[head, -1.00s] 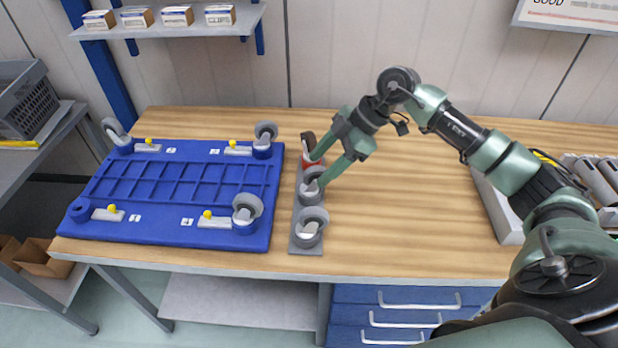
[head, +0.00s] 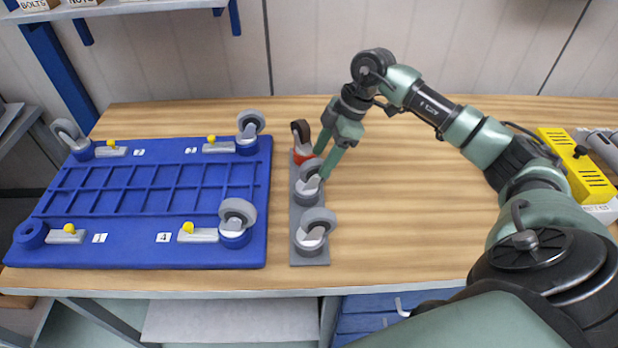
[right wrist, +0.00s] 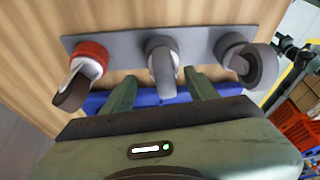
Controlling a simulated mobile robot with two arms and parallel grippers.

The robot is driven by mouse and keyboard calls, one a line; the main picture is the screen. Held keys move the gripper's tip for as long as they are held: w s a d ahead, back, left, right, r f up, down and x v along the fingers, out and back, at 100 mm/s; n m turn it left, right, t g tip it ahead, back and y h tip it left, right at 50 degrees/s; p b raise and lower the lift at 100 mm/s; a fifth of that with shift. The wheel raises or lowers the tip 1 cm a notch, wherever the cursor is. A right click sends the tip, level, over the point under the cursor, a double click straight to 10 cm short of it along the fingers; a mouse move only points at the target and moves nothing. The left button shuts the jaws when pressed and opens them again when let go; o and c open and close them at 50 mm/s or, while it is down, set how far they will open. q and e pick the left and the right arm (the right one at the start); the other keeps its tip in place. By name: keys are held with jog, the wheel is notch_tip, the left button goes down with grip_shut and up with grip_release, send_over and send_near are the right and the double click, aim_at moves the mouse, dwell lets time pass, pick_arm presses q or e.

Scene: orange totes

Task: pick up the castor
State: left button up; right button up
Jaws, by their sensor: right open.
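A grey strip (head: 310,258) on the bench holds a row of three castors. The back one is a castor with a red base and dark wheel (head: 300,132). The middle grey castor (head: 309,182) and front grey castor (head: 313,230) have grey wheels. My right gripper (head: 322,167) is open just right of the middle castor. In the right wrist view, the middle castor (right wrist: 162,68) stands in line with the gap between the fingers of my right gripper (right wrist: 161,84), with the red-based castor (right wrist: 85,68) to the left. My left gripper is out of view.
A blue board (head: 150,255) lies left of the strip, with castors at three corners and an empty round socket (head: 31,234) at the front left. A yellow object (head: 577,165) stands at the bench's right. The bench middle (head: 420,210) is clear.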

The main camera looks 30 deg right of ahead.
aim_at(311, 173)
jog(key=shift+s+a+f, duration=0.15)
jog(key=shift+a+f, duration=0.15)
jog(key=p+x, duration=0.1)
jog(key=x, duration=0.1)
jog(key=p+x, duration=0.1)
jog(key=x, duration=0.1)
jog(key=shift+a+f, duration=0.1)
jog(key=shift+a, duration=0.35)
jog(key=shift+f, duration=0.25)
jog(key=shift+r, duration=0.1)
grip_shut()
